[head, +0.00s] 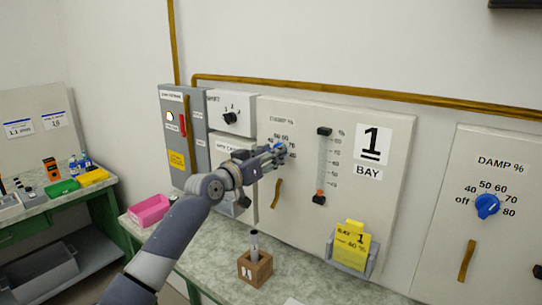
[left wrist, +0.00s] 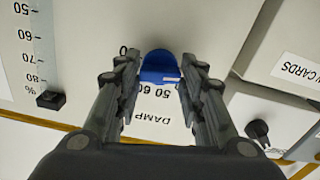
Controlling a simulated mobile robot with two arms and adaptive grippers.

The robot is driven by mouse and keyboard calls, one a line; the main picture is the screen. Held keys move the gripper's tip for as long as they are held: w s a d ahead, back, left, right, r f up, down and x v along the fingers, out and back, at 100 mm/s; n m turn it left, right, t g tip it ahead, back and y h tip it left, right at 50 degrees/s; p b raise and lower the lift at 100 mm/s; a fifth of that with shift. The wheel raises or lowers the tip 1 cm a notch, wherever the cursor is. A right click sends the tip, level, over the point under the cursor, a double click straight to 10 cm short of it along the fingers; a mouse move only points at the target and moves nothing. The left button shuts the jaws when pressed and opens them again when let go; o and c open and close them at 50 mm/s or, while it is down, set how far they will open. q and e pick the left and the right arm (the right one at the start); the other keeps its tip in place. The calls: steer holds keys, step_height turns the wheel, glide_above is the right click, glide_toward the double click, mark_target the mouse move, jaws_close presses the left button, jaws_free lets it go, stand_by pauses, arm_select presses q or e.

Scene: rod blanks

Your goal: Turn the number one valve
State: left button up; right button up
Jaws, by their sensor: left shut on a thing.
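The bay 1 panel (head: 298,205) is a pale board on the wall with a "1 BAY" label (head: 371,146). Its blue valve knob (head: 281,148) sits under the "DAMP %" lettering, mostly hidden by my left gripper (head: 277,153). In the left wrist view the blue knob (left wrist: 160,66) lies between the two fingers of the left gripper (left wrist: 160,78), which is shut on it. Dial numbers 50 and 60 show beside the knob; its pointer direction cannot be told. My right gripper is not in view.
A slider (head: 320,165) and a yellow card holder (head: 350,248) are right of the knob. Another panel with a blue knob (head: 487,206) is at far right. A wooden block with a rod (head: 255,268) and a pink bin (head: 149,211) stand on the bench.

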arm_select(q)
steer(key=o, duration=1)
steer(key=shift+o, duration=0.2)
steer(key=shift+s, duration=0.15)
steer(key=v, duration=1.1)
steer(key=shift+s+a, duration=0.25)
steer(key=shift+a, duration=0.05)
